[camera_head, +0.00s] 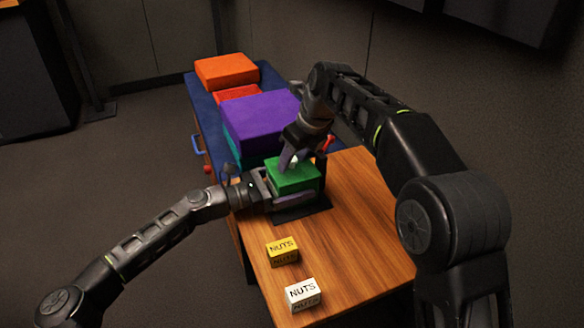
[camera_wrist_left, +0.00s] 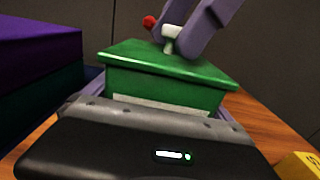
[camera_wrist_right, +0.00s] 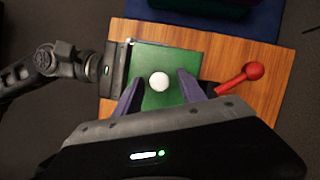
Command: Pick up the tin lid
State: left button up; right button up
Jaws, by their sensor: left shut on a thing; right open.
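A green tin with a green lid (camera_head: 290,176) stands on a dark mat (camera_head: 305,213) on the wooden table. A white knob (camera_wrist_right: 159,82) sits in the middle of the lid. My left gripper (camera_head: 275,188) is shut on the tin's body from the left; its fingers lie along the tin's sides below the lid. My right gripper (camera_wrist_right: 158,88) is above the lid, pointing down, with its purple fingers open on either side of the knob. In the left wrist view the right fingers (camera_wrist_left: 195,32) are close by the knob and hide part of it.
A yellow NUTS box (camera_head: 282,251) and a white NUTS box (camera_head: 302,295) stand on the table's near part. A purple box (camera_head: 260,118) and orange box (camera_head: 226,70) stand behind on a blue surface. A red-knobbed lever (camera_wrist_right: 240,77) is beside the tin.

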aim_at(294, 160)
jog(key=shift+c, duration=0.2)
grip_shut()
dwell(0.6)
jog(key=shift+r, duration=0.95)
jog(key=shift+s+r, duration=0.15)
jog(key=shift+r, duration=0.75)
jog(key=s+d, duration=0.3)
jog(key=s, duration=0.5)
jog(key=s+d, duration=0.4)
jog(key=s, duration=0.4)
jog(key=shift+s, duration=0.2)
jog(key=shift+f, duration=0.1)
